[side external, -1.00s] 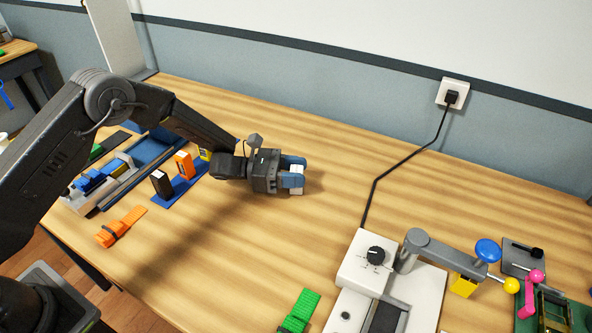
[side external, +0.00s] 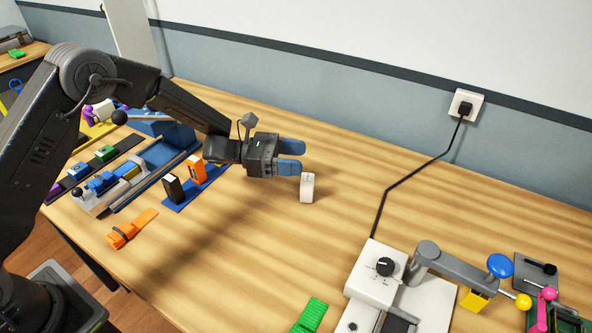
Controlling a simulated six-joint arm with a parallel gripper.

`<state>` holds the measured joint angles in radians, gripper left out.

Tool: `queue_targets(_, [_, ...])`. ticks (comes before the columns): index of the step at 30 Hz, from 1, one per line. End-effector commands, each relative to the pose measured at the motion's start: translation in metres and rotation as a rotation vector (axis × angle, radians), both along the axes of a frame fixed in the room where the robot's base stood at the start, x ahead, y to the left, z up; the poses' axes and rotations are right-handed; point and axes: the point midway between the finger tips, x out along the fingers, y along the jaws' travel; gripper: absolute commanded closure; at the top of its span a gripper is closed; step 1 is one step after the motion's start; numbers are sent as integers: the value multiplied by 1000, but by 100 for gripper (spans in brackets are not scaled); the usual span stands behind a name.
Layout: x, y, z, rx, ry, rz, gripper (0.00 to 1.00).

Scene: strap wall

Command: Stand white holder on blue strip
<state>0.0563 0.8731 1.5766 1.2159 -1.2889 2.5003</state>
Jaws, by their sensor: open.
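The white holder (side external: 307,188) stands upright on the bare wooden table, to the right of the blue strip and clear of it. The blue strip (side external: 211,175) lies flat on the table at left of centre. A black holder (side external: 174,189) and an orange holder (side external: 197,170) stand on it, and my arm partly covers its far end. My gripper (side external: 300,157) is open with nothing between its blue fingers. In the picture its fingertips are just above and left of the white holder, apart from it.
An orange strap (side external: 131,228) lies in front of the blue strip. A tray with blue pieces (side external: 115,180) stands at left. A white machine with a dial (side external: 376,270) and a green strap (side external: 310,314) are at front right. The table right of the white holder is clear.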

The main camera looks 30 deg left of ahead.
Motion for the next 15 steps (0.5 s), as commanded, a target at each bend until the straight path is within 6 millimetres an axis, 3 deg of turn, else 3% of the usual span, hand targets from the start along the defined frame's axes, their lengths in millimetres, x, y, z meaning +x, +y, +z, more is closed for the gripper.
queue_targets(11, [1,0,13,0,11,10,43])
queue_targets(15, [12,9,39,-22,121,131,43])
